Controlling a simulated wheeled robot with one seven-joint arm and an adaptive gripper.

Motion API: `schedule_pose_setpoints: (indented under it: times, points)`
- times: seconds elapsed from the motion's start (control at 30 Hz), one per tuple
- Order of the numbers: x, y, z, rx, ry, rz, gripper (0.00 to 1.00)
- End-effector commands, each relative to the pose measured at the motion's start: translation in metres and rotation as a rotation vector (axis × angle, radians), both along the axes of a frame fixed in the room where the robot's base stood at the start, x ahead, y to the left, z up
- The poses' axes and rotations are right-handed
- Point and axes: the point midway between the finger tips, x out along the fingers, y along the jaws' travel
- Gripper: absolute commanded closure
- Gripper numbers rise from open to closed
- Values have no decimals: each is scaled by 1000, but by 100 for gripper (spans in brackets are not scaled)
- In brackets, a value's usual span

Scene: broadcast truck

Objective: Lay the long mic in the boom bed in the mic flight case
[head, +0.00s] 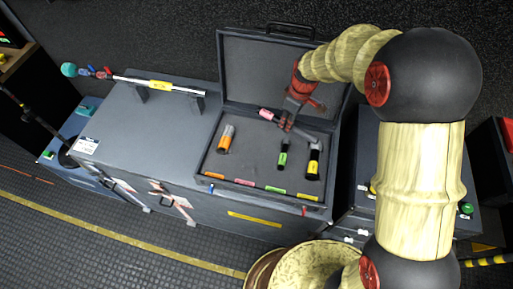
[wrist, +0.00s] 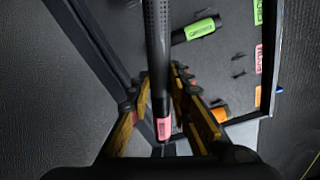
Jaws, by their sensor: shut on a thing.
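The long mic is dark with a perforated body and a pink band at one end; it shows in the wrist view (wrist: 158,45), and its pink end shows in the head view (head: 267,114). My gripper (head: 287,122) is shut on it near the pink end, also in the wrist view (wrist: 165,95). The mic appears held above the open mic flight case (head: 205,160), crosswise to the mics inside. A pink label (head: 244,182) marks the front edge between orange and green labels. No mic lies behind it. The bed's shape is too small to tell.
Inside the case are an orange-banded mic (head: 225,138) at left, a green-banded mic (head: 283,155) and a yellow-banded mic (head: 313,163) at right. The raised lid (head: 250,70) stands behind. A pole (head: 180,88) lies on supports on the grey box at left.

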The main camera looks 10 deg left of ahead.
Motion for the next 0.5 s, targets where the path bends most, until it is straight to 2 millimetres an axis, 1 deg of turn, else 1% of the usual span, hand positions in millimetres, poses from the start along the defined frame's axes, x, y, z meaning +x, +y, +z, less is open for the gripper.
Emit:
schedule_pose_setpoints:
  times: [0.03, 0.27, 0.5]
  points:
    - [-1, 18, 2, 1, -2, 110, 100]
    - [-14, 94, 7, 1, -3, 681, 100]
    - [-44, 176, 12, 1, 0, 1313, 100]
